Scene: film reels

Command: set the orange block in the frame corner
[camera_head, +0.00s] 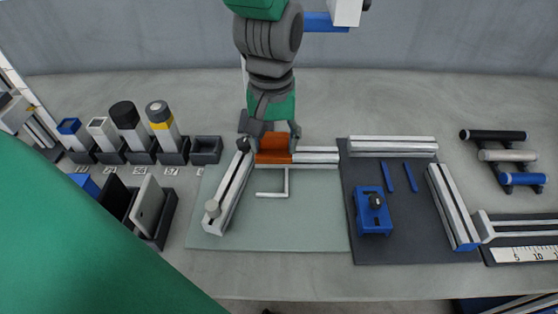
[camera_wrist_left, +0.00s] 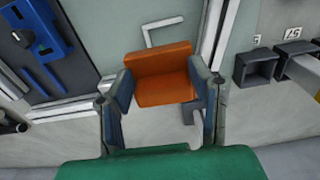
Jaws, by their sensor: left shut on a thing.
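The orange block (camera_head: 273,149) is between the fingers of my left gripper (camera_head: 269,138), which is shut on it. In the left wrist view the orange block (camera_wrist_left: 160,75) sits between the two fingers of the left gripper (camera_wrist_left: 160,88). The block is at the corner of the light metal frame, where the slanted left rail (camera_head: 230,193) and the back rail (camera_head: 318,155) come together. It hides part of that corner. I cannot tell whether it touches the rails or is held just above them. My right gripper is not in view.
The frame lies on a grey-green mat (camera_head: 315,225) with a white L-shaped piece (camera_head: 286,182). To the right, a dark mat (camera_head: 400,240) holds a blue clamp-like part (camera_head: 373,211) and rails. Holders with several cylinders stand left, beside an empty dark box (camera_head: 206,150).

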